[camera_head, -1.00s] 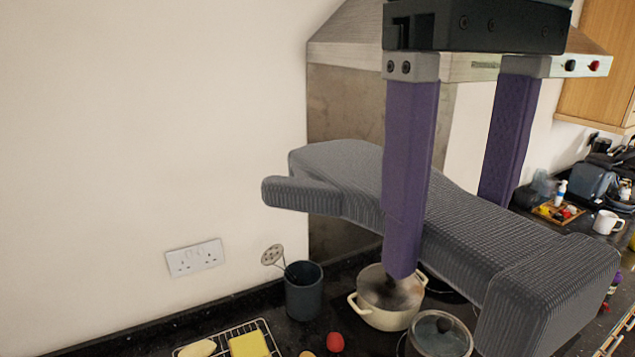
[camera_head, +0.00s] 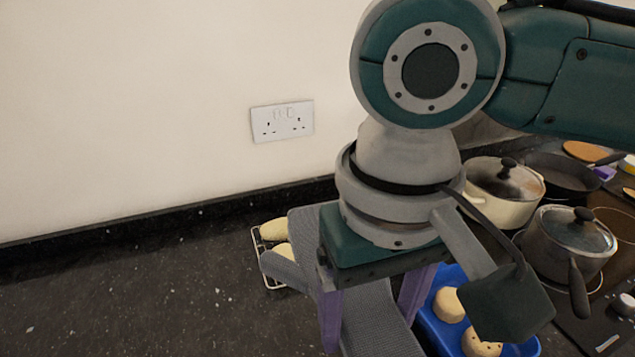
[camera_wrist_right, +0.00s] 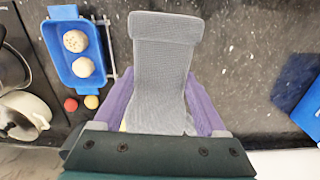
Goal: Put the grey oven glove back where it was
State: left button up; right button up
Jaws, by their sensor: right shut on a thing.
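The grey oven glove (camera_head: 372,325) is a ribbed, thick mitt held between the purple fingers of my right gripper (camera_head: 372,305). It hangs above the dark worktop, partly hidden by my right wrist in the head view. In the right wrist view the glove (camera_wrist_right: 165,60) runs out from between the fingers of the gripper (camera_wrist_right: 160,105), over the worktop. My left gripper is out of view.
A blue tray (camera_head: 430,332) with rolls lies to the right of the glove. A wire rack (camera_head: 258,243) with pale food is partly behind it. A cream pot (camera_head: 500,213) and a grey pot (camera_head: 565,262) stand further right. The speckled worktop (camera_head: 130,280) at left is clear.

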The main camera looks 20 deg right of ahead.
pick_arm(q)
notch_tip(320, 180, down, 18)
jog(key=b, duration=1.5)
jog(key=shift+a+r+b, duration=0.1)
jog(key=shift+b, duration=0.25)
pick_arm(e)
jog(key=f, duration=0.7)
jog(key=s+a+f, duration=0.1)
jog(key=f, duration=1.3)
jog(key=shift+s+a+f, duration=0.1)
jog(key=shift+s+a, duration=0.05)
jog(key=shift+s, duration=0.1)
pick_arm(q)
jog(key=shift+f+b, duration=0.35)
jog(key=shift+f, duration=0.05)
pick_arm(e)
jog(key=shift+f, duration=0.95)
jog(key=o, duration=1.5)
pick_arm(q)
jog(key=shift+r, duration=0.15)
